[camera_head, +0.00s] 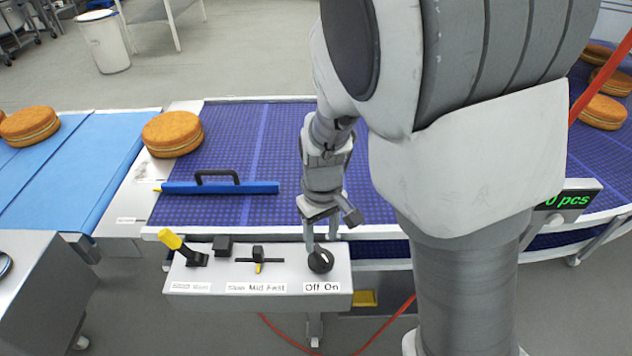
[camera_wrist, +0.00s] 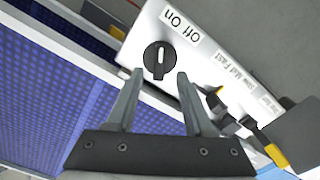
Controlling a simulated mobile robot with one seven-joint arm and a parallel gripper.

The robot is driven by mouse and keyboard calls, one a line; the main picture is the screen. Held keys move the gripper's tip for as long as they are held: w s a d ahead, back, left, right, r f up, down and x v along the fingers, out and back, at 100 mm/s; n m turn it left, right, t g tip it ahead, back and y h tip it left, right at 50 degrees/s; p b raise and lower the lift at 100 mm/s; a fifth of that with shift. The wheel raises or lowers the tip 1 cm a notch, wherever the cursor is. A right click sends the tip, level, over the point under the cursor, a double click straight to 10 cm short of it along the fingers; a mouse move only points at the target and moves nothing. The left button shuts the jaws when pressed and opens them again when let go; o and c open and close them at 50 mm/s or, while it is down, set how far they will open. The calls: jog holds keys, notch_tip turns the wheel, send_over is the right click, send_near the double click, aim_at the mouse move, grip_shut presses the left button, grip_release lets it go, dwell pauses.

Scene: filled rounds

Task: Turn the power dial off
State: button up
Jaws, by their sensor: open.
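The power dial (camera_head: 320,261) is a round black knob at the right end of the grey control panel (camera_head: 215,278), above a label reading "Off On". In the wrist view the dial (camera_wrist: 158,60) has a raised ridge with a pale mark; the ridge runs up and down the picture, one end roughly toward "On". The labels (camera_wrist: 183,26) appear upside down there. My gripper (camera_head: 321,241) is above the dial, pointing down. In the wrist view my gripper (camera_wrist: 160,75) is open and empty, its fingertips just short of the dial, one toward each side. Whether they touch it is unclear.
The panel also carries a yellow-handled lever (camera_head: 172,240), a black block (camera_head: 222,245) and a slider (camera_head: 258,257) marked with speeds. Behind it is a purple conveyor (camera_head: 225,126) with a blue bar (camera_head: 240,188) and a round cake (camera_head: 172,133). A counter display (camera_head: 567,199) stands right.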

aim_at(321, 252)
jog(key=shift+f+b, duration=0.3)
jog(key=shift+f, duration=1.8)
grip_shut()
